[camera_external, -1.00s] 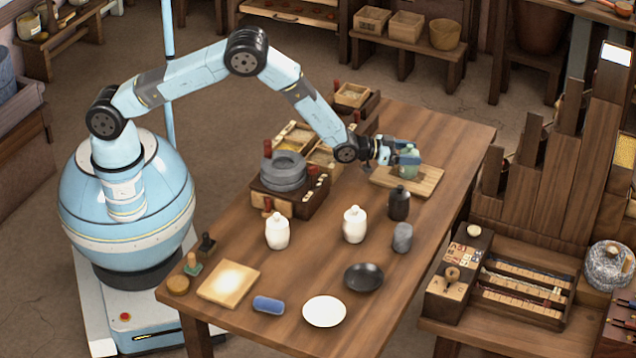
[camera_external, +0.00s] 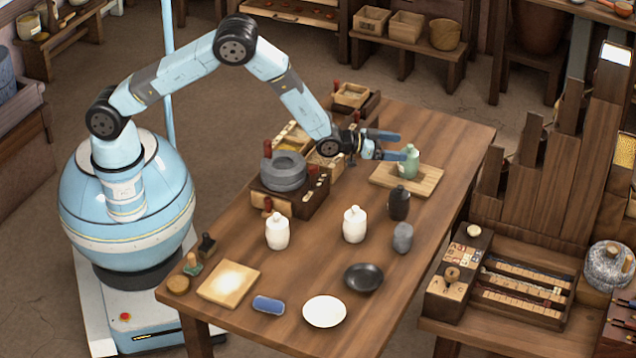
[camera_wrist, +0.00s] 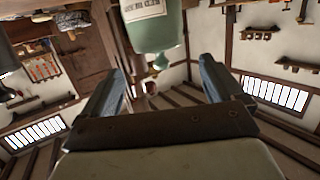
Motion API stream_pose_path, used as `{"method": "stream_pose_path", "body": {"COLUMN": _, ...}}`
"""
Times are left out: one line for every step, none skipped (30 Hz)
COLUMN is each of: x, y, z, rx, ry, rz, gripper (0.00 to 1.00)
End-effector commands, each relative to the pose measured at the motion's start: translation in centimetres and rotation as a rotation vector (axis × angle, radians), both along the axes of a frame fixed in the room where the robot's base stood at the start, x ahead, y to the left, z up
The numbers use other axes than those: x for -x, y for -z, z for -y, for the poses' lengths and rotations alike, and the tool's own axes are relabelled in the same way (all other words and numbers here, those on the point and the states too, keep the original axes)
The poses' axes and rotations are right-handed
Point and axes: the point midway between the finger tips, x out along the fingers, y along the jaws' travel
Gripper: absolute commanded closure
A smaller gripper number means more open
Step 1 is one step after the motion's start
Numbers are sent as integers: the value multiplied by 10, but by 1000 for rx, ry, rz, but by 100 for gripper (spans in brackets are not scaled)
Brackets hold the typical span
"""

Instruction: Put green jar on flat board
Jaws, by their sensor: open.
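The green jar (camera_external: 409,162) stands upright on the flat wooden board (camera_external: 428,187) at the far end of the table. In the wrist view the jar (camera_wrist: 152,30) shows at the top, with a pale label, beyond the fingertips. My gripper (camera_external: 391,145) is open and empty, to the left of the jar and apart from it. Its two fingers also show in the wrist view (camera_wrist: 160,82), spread wide with nothing between them.
A black jar (camera_external: 399,203) stands just in front of the board. Two white jars (camera_external: 354,225), a grey cup (camera_external: 402,238), a black dish (camera_external: 363,278) and a white plate (camera_external: 324,311) stand nearer. A grey quern (camera_external: 284,172) on a wooden box is left of my gripper.

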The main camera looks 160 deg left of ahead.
Motion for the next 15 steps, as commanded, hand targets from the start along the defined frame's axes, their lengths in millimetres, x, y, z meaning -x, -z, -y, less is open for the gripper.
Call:
{"method": "stream_pose_path", "body": {"x": 0, "y": -12, "z": -1, "rx": -3, "ry": 0, "rz": 2, "gripper": 6}}
{"method": "stream_pose_path", "body": {"x": 0, "y": -18, "z": -1, "rx": -3, "ry": -1, "rz": 0, "gripper": 6}}
{"method": "stream_pose_path", "body": {"x": 1, "y": -24, "z": -1, "rx": -2, "ry": -1, "rz": 0, "gripper": 6}}
{"method": "stream_pose_path", "body": {"x": 1, "y": -28, "z": -1, "rx": -2, "ry": -1, "rz": 0, "gripper": 6}}
{"method": "stream_pose_path", "body": {"x": 1, "y": -32, "z": -1, "rx": -2, "ry": -1, "rz": 0, "gripper": 6}}
{"method": "stream_pose_path", "body": {"x": 1, "y": -38, "z": -1, "rx": -1, "ry": -1, "rz": 0, "gripper": 6}}
{"method": "stream_pose_path", "body": {"x": 0, "y": -41, "z": -1, "rx": -1, "ry": -1, "rz": 0, "gripper": 6}}
{"method": "stream_pose_path", "body": {"x": 0, "y": -43, "z": -1, "rx": -1, "ry": 0, "rz": 0, "gripper": 6}}
{"method": "stream_pose_path", "body": {"x": 0, "y": -47, "z": -1, "rx": -1, "ry": 0, "rz": 0, "gripper": 6}}
{"method": "stream_pose_path", "body": {"x": 0, "y": -49, "z": -1, "rx": -1, "ry": 0, "rz": 0, "gripper": 6}}
{"method": "stream_pose_path", "body": {"x": 0, "y": -50, "z": -1, "rx": -1, "ry": 0, "rz": 0, "gripper": 6}}
{"method": "stream_pose_path", "body": {"x": 0, "y": -52, "z": -1, "rx": 0, "ry": 0, "rz": 0, "gripper": 6}}
{"method": "stream_pose_path", "body": {"x": 0, "y": -53, "z": -1, "rx": 0, "ry": 0, "rz": 0, "gripper": 6}}
{"method": "stream_pose_path", "body": {"x": 0, "y": -54, "z": -1, "rx": 0, "ry": 0, "rz": 0, "gripper": 6}}
{"method": "stream_pose_path", "body": {"x": 0, "y": -54, "z": -1, "rx": 1, "ry": -1, "rz": 0, "gripper": 6}}
